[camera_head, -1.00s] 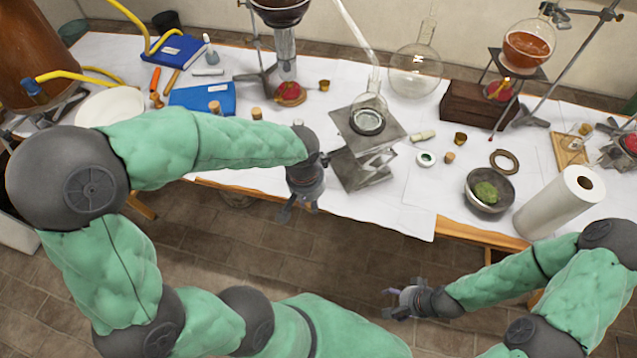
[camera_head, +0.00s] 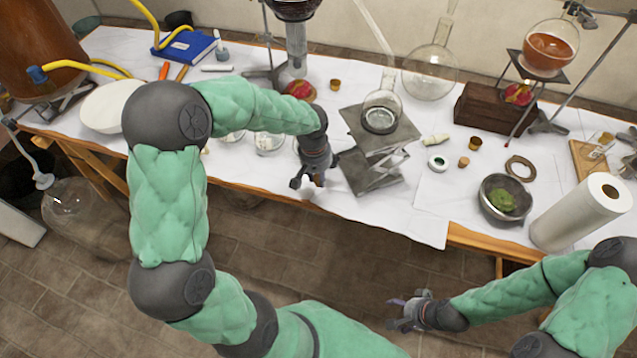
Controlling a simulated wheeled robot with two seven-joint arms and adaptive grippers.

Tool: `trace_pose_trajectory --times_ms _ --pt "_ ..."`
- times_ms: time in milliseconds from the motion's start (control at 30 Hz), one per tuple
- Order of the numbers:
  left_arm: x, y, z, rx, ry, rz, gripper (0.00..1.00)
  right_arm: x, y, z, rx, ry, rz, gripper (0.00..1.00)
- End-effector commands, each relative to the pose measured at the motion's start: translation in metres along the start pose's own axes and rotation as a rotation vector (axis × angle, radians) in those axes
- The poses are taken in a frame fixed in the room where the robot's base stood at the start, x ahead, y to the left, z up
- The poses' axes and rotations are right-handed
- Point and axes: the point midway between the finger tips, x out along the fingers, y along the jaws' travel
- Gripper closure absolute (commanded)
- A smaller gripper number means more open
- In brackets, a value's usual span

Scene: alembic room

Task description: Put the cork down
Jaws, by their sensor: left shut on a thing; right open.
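My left gripper (camera_head: 308,183) is at the table's front edge, left of the metal lab jack, pointing down. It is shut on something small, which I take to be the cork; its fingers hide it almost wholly. Another small cork (camera_head: 464,161) stands on the white-covered table (camera_head: 425,205), right of the jack. My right gripper (camera_head: 403,314) is open and empty, low in front of the table, away from everything on it.
The lab jack (camera_head: 372,172) with a flask (camera_head: 381,112) stands close right of my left gripper. Glass dishes (camera_head: 269,143) lie behind my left forearm. Bare table shows between jack and mortar.

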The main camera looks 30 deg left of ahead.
Motion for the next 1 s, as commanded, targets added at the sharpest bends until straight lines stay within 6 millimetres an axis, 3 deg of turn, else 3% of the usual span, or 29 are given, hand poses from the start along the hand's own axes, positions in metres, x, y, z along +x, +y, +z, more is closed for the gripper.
trace_pose_trajectory --times_ms 167,433,1000 --pt "0.008 -0.001 -0.006 0.0 0.0 0.0 1.0 0.003 0.001 0.0 0.0 0.0 0.0 0.29" --pt "0.043 -0.003 -0.008 -0.001 0.0 0.0 1.0 0.021 0.008 -0.001 0.0 0.0 0.0 0.29" --pt "0.051 -0.004 -0.007 0.0 0.001 0.0 1.0 0.026 0.009 -0.001 0.0 0.0 0.0 0.29"
